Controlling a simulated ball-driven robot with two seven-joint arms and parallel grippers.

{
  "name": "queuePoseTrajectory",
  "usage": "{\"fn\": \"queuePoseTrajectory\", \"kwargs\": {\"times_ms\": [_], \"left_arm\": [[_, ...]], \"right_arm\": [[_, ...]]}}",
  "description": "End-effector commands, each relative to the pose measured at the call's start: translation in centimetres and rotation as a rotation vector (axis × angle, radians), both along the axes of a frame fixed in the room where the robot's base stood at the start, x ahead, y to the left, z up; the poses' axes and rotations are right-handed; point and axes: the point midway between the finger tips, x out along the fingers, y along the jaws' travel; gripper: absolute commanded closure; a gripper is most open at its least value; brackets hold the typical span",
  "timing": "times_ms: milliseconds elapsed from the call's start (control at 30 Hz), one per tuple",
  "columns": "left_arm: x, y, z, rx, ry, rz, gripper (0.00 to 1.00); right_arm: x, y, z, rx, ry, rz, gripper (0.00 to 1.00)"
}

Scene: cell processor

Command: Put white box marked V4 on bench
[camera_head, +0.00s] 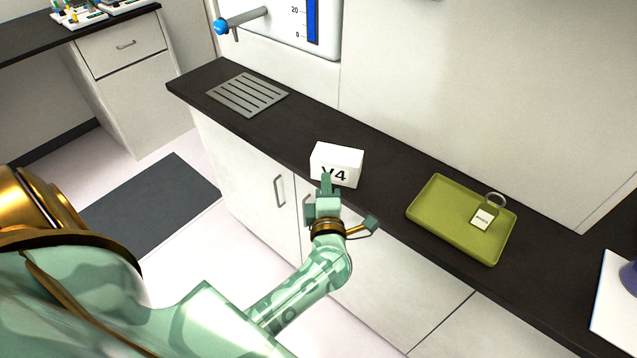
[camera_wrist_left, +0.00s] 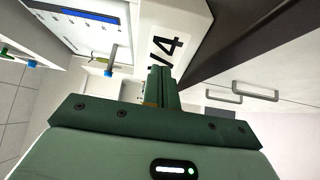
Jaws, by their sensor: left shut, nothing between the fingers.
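The white box marked V4 (camera_head: 337,157) sits on the dark bench (camera_head: 390,178) near its front edge, below the wall. Its marked face is towards me. My left gripper (camera_head: 326,182) is at the front of the box, with its fingers shut and nothing between them. The fingers cover part of the marking in the head view. In the left wrist view the box (camera_wrist_left: 178,20) is just beyond the shut fingers (camera_wrist_left: 158,78); I cannot tell whether they touch it. My right gripper is not in view.
A green tray (camera_head: 424,206) holding a tagged ring (camera_head: 484,215) lies to the right on the bench. A slotted grey plate (camera_head: 248,93) lies to the left. A tank with a blue-tipped tap (camera_head: 240,20) is at the back. Cabinet handles (camera_head: 279,191) front the bench.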

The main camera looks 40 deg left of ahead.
Motion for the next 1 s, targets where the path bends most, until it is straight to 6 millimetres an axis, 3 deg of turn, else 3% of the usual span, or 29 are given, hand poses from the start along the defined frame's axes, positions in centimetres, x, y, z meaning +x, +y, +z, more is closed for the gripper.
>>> {"fn": "queuePoseTrajectory", "kwargs": {"times_ms": [400,700,1000], "left_arm": [[0.5,-0.1,0.0,0.001,-0.001,0.000,1.00],[4.1,-0.6,0.0,-0.001,-0.001,0.000,1.00],[4.2,-0.6,0.0,0.000,0.000,0.000,1.00]], "right_arm": [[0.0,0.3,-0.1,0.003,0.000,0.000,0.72],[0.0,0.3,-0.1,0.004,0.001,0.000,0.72],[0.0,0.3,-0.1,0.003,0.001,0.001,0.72]]}}
